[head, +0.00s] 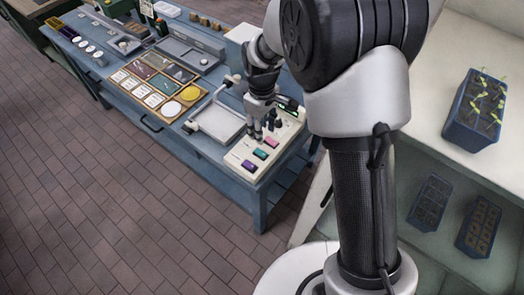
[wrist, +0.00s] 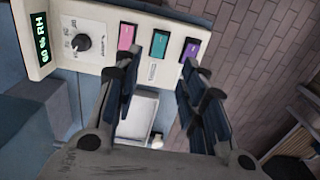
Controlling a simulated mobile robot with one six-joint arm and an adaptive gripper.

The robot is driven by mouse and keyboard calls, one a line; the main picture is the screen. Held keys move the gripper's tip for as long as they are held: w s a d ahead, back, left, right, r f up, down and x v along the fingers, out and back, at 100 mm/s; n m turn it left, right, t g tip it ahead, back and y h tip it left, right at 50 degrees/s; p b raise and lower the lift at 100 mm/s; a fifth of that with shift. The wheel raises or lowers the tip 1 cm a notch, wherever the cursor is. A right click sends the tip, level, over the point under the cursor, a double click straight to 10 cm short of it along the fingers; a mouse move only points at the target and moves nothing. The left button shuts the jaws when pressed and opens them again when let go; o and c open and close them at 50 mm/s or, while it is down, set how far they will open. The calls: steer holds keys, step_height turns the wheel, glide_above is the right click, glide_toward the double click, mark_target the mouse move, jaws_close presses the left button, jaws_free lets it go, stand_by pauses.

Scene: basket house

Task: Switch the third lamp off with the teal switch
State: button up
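The control panel (head: 282,140) is a pale board at the right end of the blue workbench. The teal switch (head: 260,154) sits between a pink switch (head: 271,142) and a purple switch (head: 249,165). In the wrist view the teal switch (wrist: 160,43) shows beyond and between my fingertips, with pink (wrist: 126,37) to its left and purple (wrist: 190,50) to its right. My gripper (wrist: 160,62) is open and empty, with its fingers wide apart. In the head view my gripper (head: 262,131) points down over the panel. Whether it touches is unclear. I cannot identify the third lamp.
The panel also holds a black knob (wrist: 82,42) and a green-lit display (wrist: 39,40). A grey tray (head: 216,122) lies left of the panel, and a wooden divided tray (head: 158,82) farther left. A blue seedling planter (head: 474,112) stands on the right counter. The tiled floor in front is clear.

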mark_target(262, 153)
step_height(262, 153, down, 12)
steer(key=b, duration=0.2)
steer(key=shift+w+r+b, duration=0.1)
steer(key=shift+r+b, duration=0.15)
steer(key=shift+b, duration=0.15)
steer(key=shift+c, duration=0.3)
jaws_close()
